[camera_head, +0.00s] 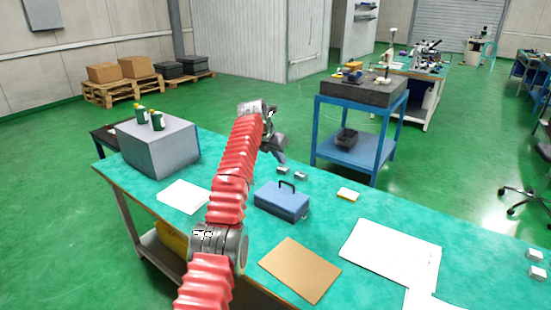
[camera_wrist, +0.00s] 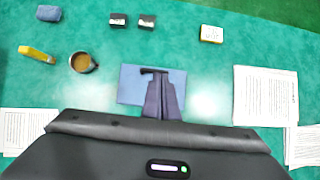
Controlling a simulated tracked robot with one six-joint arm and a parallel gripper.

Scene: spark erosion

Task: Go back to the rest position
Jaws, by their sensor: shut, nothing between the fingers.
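My gripper (camera_head: 282,158) is raised above the green bench top (camera_head: 215,240) at the end of my red-sleeved arm. It points downward, and its fingers are small in the head view. In the wrist view my gripper (camera_wrist: 164,82) is shut and empty. Its fingers overlap the blue box (camera_wrist: 131,84) in that picture and hide part of it. In the head view the blue box (camera_head: 281,204) stands on the bench with a dark handle on top, below and apart from my gripper.
A grey case (camera_head: 158,150) with green bottles stands left on the bench. White papers (camera_head: 390,253) and a brown board (camera_head: 300,270) lie at the front. A mug (camera_wrist: 82,63), a yellow tool (camera_wrist: 36,54) and small blocks lie beyond the box. A blue stand (camera_head: 352,150) is behind.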

